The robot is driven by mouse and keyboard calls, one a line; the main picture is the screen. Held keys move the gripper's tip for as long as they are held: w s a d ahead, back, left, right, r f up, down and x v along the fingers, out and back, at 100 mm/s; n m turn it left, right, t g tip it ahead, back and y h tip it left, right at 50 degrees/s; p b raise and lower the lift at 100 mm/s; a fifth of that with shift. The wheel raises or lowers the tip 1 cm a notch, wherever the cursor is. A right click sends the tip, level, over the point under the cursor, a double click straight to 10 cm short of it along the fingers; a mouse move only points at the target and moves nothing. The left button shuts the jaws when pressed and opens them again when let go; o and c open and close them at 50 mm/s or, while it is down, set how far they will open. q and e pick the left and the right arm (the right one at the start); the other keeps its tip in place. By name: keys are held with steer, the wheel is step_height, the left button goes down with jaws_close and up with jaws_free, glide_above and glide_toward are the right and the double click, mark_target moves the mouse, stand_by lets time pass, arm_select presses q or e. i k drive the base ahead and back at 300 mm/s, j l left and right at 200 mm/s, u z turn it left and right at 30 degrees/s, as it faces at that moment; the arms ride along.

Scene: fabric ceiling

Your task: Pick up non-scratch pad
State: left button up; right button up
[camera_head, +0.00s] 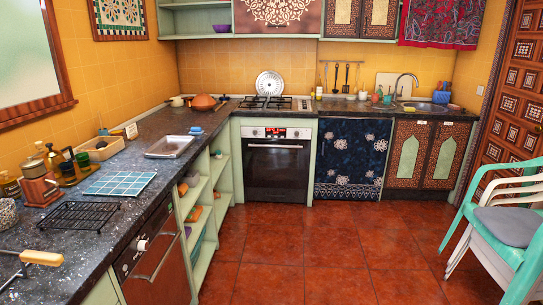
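I cannot surely pick out a non-scratch pad at this distance. A small flat blue item (196,130) lies on the left counter, just beyond the metal tray; it is too small to tell what it is. Small items also sit around the sink at the back right, including a small yellowish one (409,109) at its front edge, too small to make out. Neither of my grippers is in view.
The dark counter (118,170) runs along the left with a metal tray (170,146), blue tiled board (120,183) and black rack (81,215). The oven (277,165) stands at the back. Stacked chairs (500,225) stand at right. The tiled floor (330,255) is clear.

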mark_target(198, 131)
steer(key=i, duration=2.2)
